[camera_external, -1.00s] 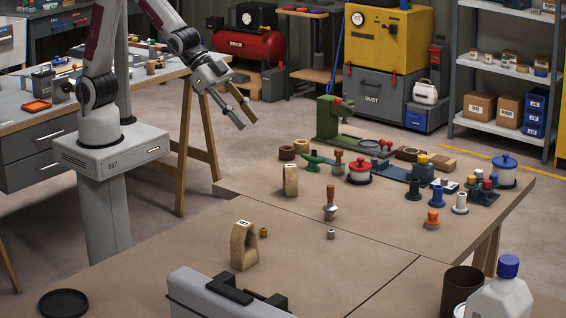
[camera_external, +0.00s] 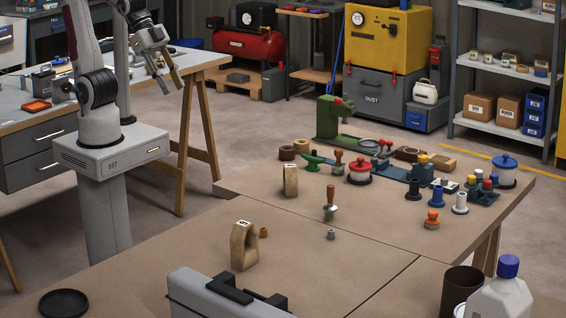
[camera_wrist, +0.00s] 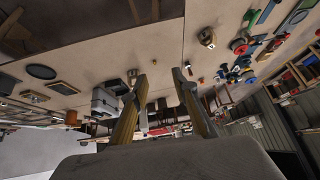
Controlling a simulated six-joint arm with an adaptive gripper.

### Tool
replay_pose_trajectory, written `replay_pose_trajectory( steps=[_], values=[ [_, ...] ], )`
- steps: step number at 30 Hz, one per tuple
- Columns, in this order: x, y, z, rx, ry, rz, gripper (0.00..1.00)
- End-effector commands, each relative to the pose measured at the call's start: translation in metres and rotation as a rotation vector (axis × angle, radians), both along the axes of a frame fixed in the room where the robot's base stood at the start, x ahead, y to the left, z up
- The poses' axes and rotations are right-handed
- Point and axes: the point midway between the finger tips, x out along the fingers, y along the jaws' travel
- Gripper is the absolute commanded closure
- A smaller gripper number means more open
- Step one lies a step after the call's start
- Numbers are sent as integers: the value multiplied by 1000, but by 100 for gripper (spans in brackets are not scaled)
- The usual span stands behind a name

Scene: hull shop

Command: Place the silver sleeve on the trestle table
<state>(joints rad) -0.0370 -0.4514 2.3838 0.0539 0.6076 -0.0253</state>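A small grey, silver-looking sleeve (camera_external: 331,235) stands upright on the brown tabletop (camera_external: 300,220) in the external view, right of a small brass-coloured sleeve (camera_external: 263,232). I cannot pick it out surely in the wrist view. A table with wooden trestle legs (camera_external: 188,130) and a pale top (camera_external: 100,98) stands at the left; the brown table also shows wooden legs at its right end. My gripper (camera_external: 171,82) is raised near the right end of the pale table, far from the sleeve. In the wrist view its fingers (camera_wrist: 160,84) are apart with nothing between them.
A grey case (camera_external: 215,295) and a white bottle (camera_external: 500,298) stand in front.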

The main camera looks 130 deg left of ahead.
Motion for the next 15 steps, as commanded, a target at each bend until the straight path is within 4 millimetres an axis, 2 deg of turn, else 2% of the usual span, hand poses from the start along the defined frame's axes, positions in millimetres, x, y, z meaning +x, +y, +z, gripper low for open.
replay_pose_trajectory(
  steps=[3, 9, 15],
  values=[
    [-30, -6, 1, -8, 22, -8, 72],
    [-78, -14, -3, -24, 66, -21, 72],
    [-109, -20, -9, -35, 98, -34, 72]
  ],
)
